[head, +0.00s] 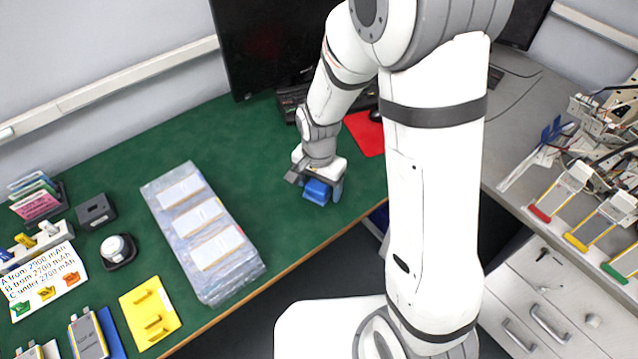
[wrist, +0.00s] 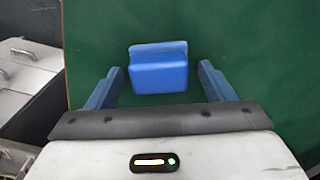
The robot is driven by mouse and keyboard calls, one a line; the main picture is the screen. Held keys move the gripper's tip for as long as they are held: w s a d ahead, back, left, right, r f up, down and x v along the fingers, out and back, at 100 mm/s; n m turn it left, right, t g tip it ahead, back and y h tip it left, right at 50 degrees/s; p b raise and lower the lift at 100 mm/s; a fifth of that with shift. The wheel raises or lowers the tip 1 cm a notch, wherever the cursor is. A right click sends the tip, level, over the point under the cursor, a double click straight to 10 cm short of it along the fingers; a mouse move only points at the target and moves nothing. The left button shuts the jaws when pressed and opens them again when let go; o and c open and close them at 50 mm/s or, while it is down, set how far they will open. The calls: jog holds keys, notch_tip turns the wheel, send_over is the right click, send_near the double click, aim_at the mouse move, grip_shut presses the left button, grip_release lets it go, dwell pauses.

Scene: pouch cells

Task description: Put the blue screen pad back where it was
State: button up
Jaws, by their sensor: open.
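The blue screen pad (head: 317,190) is a small blue block on the green table, near its front edge. In the wrist view the blue pad (wrist: 158,68) lies ahead of and between my fingers. My gripper (head: 318,184) is right over the pad in the head view. In the wrist view my gripper (wrist: 160,82) is open, with a blue finger on each side and green gaps between the fingers and the pad. My gripper partly hides the pad in the head view.
A red mat (head: 366,134) with a dark mouse lies behind my arm. A clear-wrapped tray of cells (head: 203,232) lies to the left, and a yellow holder (head: 150,313) further left. A black monitor (head: 262,50) stands at the back. Green table is bare between tray and gripper.

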aim_at(319, 183)
jog(key=shift+r, duration=0.1)
notch_tip(319, 183, up, 12)
jog(key=s+d+r+n+t, duration=0.2)
jog(key=s+d+r+n, duration=0.4)
jog(key=s+d, duration=0.5)
notch_tip(319, 183, up, 2)
jog(key=shift+s+d+r+n+t+p, duration=0.1)
jog(key=shift+s+d+n+t+p, duration=0.25)
jog(key=shift+s, duration=0.55)
jog(key=shift+c, duration=0.2)
